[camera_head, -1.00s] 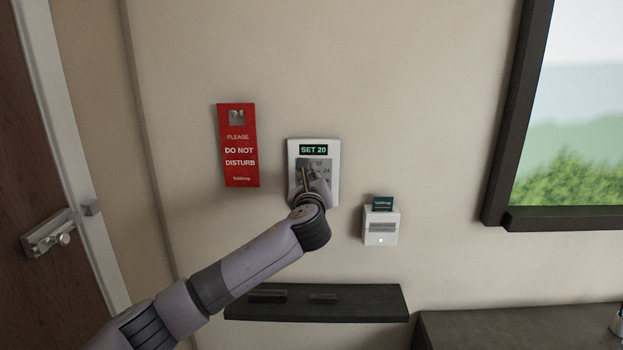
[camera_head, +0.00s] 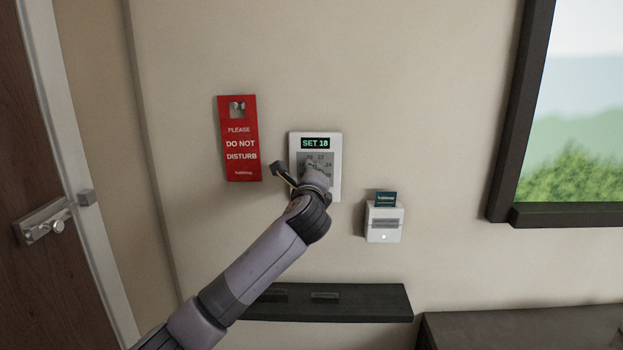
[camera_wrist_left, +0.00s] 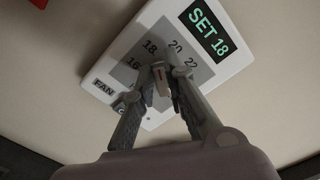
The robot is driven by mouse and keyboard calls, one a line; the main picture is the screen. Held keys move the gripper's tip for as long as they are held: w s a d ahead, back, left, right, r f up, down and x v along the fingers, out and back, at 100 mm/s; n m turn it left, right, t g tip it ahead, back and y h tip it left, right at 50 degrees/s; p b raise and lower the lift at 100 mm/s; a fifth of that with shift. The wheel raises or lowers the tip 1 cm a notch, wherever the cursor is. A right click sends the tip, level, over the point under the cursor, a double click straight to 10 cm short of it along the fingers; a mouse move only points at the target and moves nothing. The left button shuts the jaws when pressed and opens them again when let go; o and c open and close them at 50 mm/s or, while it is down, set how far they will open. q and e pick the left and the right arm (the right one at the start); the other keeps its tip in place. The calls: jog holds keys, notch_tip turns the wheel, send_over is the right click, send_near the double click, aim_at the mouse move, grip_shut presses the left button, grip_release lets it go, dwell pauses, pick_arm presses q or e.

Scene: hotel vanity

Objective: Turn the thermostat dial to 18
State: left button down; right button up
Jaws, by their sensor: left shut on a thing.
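The white thermostat (camera_head: 335,185) hangs on the wall in the middle of the head view, and its green display (camera_head: 316,143) reads SET 18. In the left wrist view the thermostat (camera_wrist_left: 232,62) looks tilted, with numbers such as 16, 18, 20 and 22 around its dial (camera_wrist_left: 160,73). A red mark shows on the dial. My left gripper (camera_wrist_left: 164,86) is shut on the dial, with a finger on either side. In the head view the wrist mostly hides the dial. My right gripper is in neither view.
A red do-not-disturb sign (camera_head: 240,140) hangs left of the thermostat. A white card holder (camera_head: 384,222) with a dark green card (camera_head: 386,199) is at its lower right. A dark shelf (camera_head: 370,302) is below. The wall above is clear.

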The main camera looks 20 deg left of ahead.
pick_arm(q)
jog(key=shift+f+n+b, duration=0.2)
jog(key=shift+n+b, duration=0.1)
jog(key=shift+n, duration=0.4)
jog(key=c, duration=1.6)
grip_release()
jog(key=shift+r, duration=0.1)
jog(key=shift+c, duration=0.2)
jog(key=v, duration=1.2)
